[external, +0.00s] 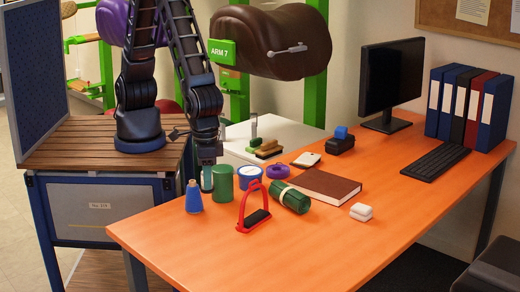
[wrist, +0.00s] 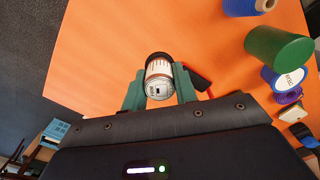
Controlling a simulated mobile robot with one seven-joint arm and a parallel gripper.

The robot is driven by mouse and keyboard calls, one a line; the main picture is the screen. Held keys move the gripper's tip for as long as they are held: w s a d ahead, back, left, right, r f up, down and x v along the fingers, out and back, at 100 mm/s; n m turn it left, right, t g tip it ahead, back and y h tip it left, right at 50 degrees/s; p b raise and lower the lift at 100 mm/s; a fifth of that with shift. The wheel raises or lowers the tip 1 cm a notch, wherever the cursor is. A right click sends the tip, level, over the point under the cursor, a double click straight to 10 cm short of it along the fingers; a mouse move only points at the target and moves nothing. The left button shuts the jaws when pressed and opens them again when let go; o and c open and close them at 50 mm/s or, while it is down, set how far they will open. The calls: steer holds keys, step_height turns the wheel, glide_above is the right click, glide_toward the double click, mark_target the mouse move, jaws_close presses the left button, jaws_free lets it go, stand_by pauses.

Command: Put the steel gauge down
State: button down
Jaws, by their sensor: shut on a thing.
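My gripper (wrist: 160,88) is shut on the steel gauge (wrist: 159,78), a short cylinder with a shiny, banded side and small markings on its round end. The gauge sits between the two green fingers in the wrist view. In the external view my gripper (external: 207,178) points down over the near left part of the orange table (external: 330,235), between a blue cone spool (external: 194,197) and a green cylinder (external: 222,184). There the fingers mostly hide the gauge. I cannot tell whether it touches the table.
A brown book (external: 325,186) and a white case (external: 361,211) lie farther right. The table's front is clear.

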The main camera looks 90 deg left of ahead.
step_height(320, 180, down, 15)
steer(key=shift+f, duration=0.1)
stand_by(0.5)
steer(key=shift+f, duration=0.1)
steer(key=c, duration=1.1)
jaws_free()
step_height(320, 180, up, 12)
steer(key=shift+r, duration=0.15)
